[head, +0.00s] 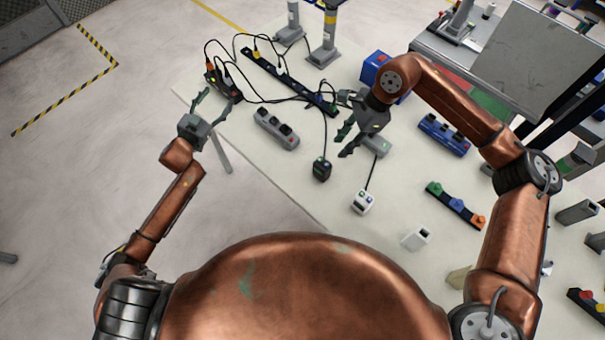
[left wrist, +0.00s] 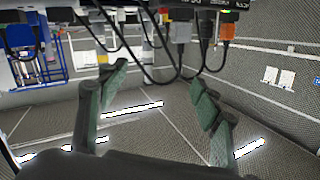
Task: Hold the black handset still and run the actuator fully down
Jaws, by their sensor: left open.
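The black handset (head: 321,168) lies on the white table near its front edge, with a cable running back from it. My right gripper (head: 346,142) is above the table, just behind and right of the handset, apart from it; its fingers look spread and empty. My left gripper (head: 217,99) is open and empty at the table's left edge, far from the handset. Its two green fingers show apart in the left wrist view (left wrist: 160,95). Two upright grey columns stand at the back, one with a yellow band (head: 327,42) and one plainer (head: 291,22); I cannot tell which the handset drives.
A white handset (head: 362,202) lies right of the black one. A grey socket strip (head: 276,128), a long black strip (head: 285,80) and a plugged block (head: 223,83) with looping cables fill the left side. A blue box (head: 374,67) stands behind my right gripper.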

